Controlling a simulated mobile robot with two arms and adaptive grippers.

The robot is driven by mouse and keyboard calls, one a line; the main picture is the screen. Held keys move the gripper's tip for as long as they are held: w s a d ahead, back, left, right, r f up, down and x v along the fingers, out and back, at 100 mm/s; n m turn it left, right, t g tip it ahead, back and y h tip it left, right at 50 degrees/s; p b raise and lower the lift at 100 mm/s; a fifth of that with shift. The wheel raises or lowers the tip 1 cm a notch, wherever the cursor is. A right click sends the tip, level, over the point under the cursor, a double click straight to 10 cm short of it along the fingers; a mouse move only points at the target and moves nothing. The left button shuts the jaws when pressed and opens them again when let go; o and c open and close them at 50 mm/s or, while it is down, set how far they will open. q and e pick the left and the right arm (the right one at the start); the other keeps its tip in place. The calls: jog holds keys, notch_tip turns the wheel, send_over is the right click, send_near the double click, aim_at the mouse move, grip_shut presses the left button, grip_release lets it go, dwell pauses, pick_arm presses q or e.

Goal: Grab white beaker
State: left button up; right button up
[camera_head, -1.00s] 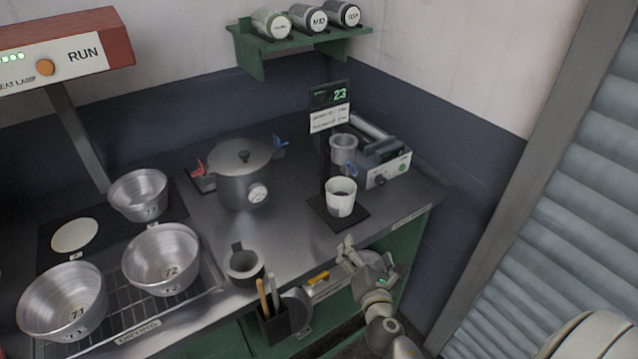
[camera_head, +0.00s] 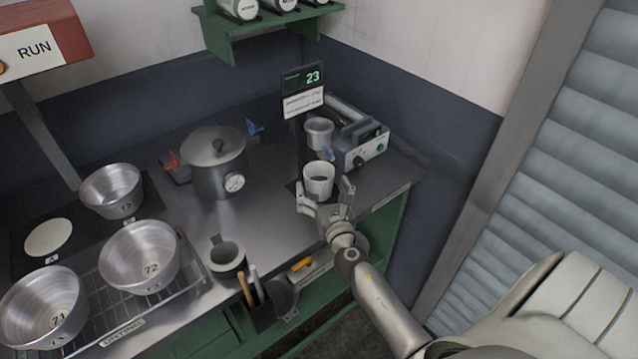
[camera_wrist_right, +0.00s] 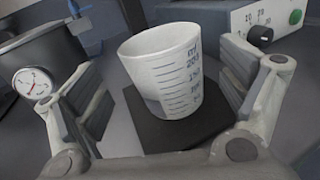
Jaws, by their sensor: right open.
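The white beaker (camera_head: 318,179) stands upright on a small dark square pad at the right part of the steel counter, below the display reading 23. It also shows in the right wrist view (camera_wrist_right: 165,72), with printed graduation marks, on the dark pad (camera_wrist_right: 150,128). My right gripper (camera_head: 326,196) is open, its fingers on either side of the beaker's near side. In the right wrist view (camera_wrist_right: 165,100) there are gaps between the beaker and both fingers. My left gripper is not in view.
A lidded pot with a gauge (camera_head: 218,165) stands left of the beaker. A grey device (camera_head: 358,148) and a metal cup (camera_head: 319,133) stand behind it.

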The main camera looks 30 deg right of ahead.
aim_at(315, 169)
jog(key=x, duration=0.4)
jog(key=shift+w+d+f, duration=0.2)
jog(key=shift+s, duration=0.1)
jog(key=shift+c, duration=0.8)
jog(key=c, duration=1)
jog(key=shift+o, duration=0.2)
jog(key=shift+r, duration=0.2)
